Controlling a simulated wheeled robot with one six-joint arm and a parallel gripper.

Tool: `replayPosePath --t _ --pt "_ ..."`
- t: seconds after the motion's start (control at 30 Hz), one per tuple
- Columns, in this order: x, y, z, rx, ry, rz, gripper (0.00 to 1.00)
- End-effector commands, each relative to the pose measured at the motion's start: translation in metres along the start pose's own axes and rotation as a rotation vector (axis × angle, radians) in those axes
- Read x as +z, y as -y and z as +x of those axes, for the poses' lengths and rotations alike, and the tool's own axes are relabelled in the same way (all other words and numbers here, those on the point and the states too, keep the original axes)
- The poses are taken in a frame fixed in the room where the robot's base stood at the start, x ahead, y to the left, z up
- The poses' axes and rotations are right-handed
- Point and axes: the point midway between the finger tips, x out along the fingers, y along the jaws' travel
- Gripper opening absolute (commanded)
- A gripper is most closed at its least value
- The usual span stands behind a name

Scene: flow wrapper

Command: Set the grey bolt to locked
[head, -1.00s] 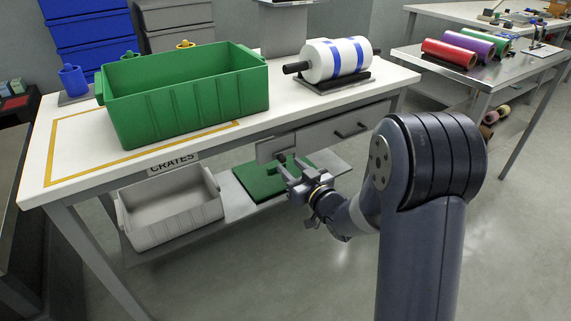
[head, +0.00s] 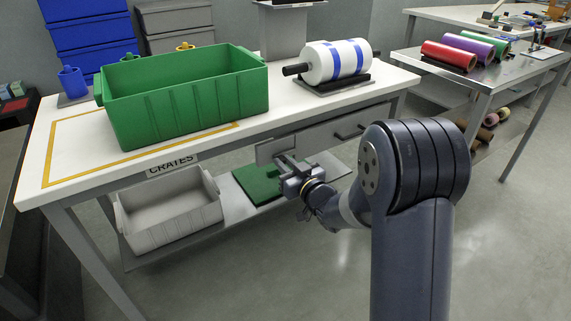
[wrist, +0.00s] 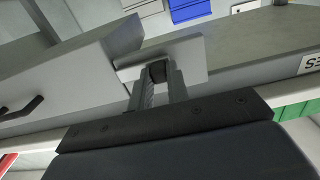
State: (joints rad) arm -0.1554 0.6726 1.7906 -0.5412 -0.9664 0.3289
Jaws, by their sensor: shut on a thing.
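The grey bolt shows as a flat grey plate (head: 276,148) under the front edge of the workbench, left of a drawer. In the wrist view the plate (wrist: 180,58) carries a dark knob (wrist: 158,71). My gripper (head: 284,165) is at the plate from the front. In the wrist view my gripper's two fingers (wrist: 159,88) are shut on the dark knob, one on each side. The fingers hide part of the knob, and in the head view my gripper covers it. I cannot tell from these frames which position the bolt is in.
A grey drawer (head: 335,134) with a dark handle (head: 349,133) is just right of the bolt. A green crate (head: 190,100) and a film roll (head: 337,62) stand on the bench. A lower shelf (head: 235,202) holds a pale crate (head: 170,212) and a green piece (head: 257,186).

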Motion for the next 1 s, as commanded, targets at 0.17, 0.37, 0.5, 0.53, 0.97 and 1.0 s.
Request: replayPosePath --t 0.17,0.37,0.5,0.53,0.97,1.0 --pt "0.0 0.0 0.0 0.0 0.0 0.0 0.0" --pt "0.0 0.0 0.0 0.0 0.0 0.0 0.0" --pt "0.0 -0.007 0.0 0.002 0.0 0.0 0.0" --pt "0.0 -0.011 0.0 0.002 0.0 0.0 0.0" --pt "0.0 -0.04 0.001 0.001 -0.001 0.0 0.0" --pt "0.0 -0.041 0.001 0.002 -0.001 0.0 0.0"
